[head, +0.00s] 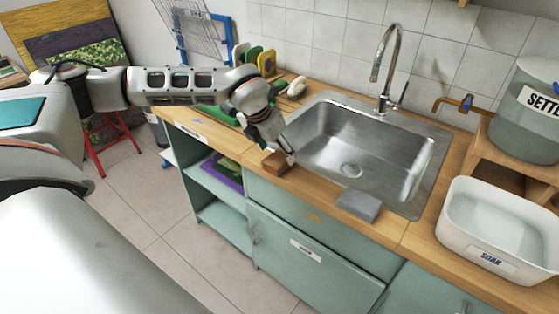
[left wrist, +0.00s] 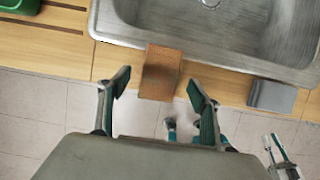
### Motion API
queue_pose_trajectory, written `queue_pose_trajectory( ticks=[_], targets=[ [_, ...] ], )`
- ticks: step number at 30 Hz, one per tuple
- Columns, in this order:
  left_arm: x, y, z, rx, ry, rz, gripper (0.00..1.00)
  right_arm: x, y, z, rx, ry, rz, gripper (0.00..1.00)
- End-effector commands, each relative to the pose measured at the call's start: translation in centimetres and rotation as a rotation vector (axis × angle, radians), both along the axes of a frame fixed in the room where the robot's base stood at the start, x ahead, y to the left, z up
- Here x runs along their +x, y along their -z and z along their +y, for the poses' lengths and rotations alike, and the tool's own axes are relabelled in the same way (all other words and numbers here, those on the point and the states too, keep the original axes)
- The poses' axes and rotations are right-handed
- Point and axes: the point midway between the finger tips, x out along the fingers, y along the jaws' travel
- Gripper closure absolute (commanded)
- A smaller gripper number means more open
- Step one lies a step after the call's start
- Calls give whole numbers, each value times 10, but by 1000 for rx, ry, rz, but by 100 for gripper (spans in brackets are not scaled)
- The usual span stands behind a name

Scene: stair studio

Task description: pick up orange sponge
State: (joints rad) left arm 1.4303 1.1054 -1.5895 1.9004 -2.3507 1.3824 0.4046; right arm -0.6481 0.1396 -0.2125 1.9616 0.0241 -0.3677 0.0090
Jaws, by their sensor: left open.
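The orange sponge (head: 275,163) is a small brownish-orange block on the wooden counter's front strip, by the sink's left front corner. My left gripper (head: 284,155) is right at it in the head view, pointing down and partly covering its far side. In the left wrist view, the sponge (left wrist: 161,68) lies ahead between the two spread fingers of my left gripper (left wrist: 159,88), with a gap on each side. The fingers are open and hold nothing. My right gripper does not show.
The steel sink (head: 400,165) is just behind, with a tall tap (head: 385,60). A grey block (head: 358,205) lies on its front edge. A white SOAK tub (head: 500,235) stands at right.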

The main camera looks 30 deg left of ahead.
Motion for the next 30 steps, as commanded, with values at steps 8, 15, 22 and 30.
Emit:
queue_pose_trajectory(
  ticks=[8,15,22,30],
  targets=[
    [10,34,-1,0,-1,2,36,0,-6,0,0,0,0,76],
    [11,37,-1,-1,0,0,36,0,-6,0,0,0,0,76],
    [11,37,-1,-1,0,0,65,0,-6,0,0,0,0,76],
    [11,37,-1,-1,-1,1,67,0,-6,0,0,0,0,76]
  ],
)
